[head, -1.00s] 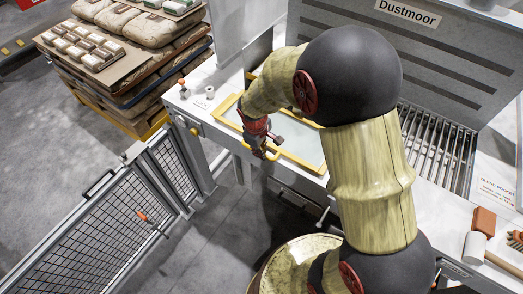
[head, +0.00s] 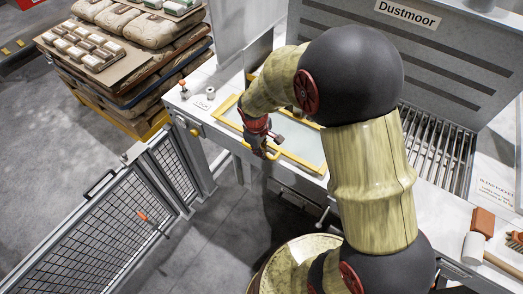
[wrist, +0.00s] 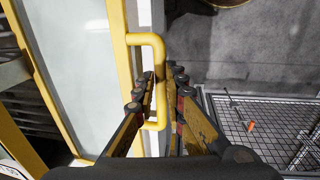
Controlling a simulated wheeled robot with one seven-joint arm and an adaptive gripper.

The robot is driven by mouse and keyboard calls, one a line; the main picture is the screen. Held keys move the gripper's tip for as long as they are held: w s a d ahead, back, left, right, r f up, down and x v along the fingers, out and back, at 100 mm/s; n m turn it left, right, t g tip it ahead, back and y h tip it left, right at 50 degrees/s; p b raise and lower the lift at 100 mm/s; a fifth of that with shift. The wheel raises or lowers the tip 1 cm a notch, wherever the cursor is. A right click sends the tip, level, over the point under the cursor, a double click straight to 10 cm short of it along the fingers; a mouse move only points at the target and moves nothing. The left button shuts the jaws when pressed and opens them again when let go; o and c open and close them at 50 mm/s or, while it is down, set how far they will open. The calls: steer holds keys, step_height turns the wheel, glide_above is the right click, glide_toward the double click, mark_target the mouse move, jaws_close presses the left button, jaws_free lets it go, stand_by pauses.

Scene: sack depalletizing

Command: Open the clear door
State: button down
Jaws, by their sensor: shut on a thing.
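The clear door (head: 308,145) is a pale see-through panel in a yellow frame, set in the white bench top. It also fills the left of the wrist view (wrist: 75,70). Its yellow bar handle (wrist: 153,42) stands off the frame's edge. My gripper (head: 266,150) is at the door's near edge, with its fingers around the handle. In the wrist view my gripper (wrist: 163,92) is shut on the handle, one finger row on each side. My arm hides part of the door in the head view. I cannot tell whether the door is slightly raised.
A plunger-like knob (head: 183,88) and a LOCK label (head: 203,104) are left of the door. A mesh fence gate (head: 110,225) stands at lower left, and a pallet of sacks (head: 130,60) behind. A roller grate (head: 445,150), brick (head: 482,222) and mallet (head: 474,247) are right.

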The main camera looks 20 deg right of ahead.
steer(key=r, duration=0.1)
steer(key=r+p, duration=0.2)
steer(key=r, duration=0.1)
steer(key=shift+w+d, duration=0.3)
steer(key=shift+f, duration=0.1)
steer(key=c, duration=1.9)
jaws_free()
steer(key=shift+w+d, duration=0.1)
steer(key=shift+d, duration=0.1)
steer(key=shift+o, duration=0.3)
steer(key=shift+a, duration=0.1)
step_height(320, 180, up, 12)
steer(key=s+a, duration=0.1)
steer(key=shift+a+f, duration=0.15)
steer(key=shift+a, duration=0.1)
steer(key=shift+s, duration=0.1)
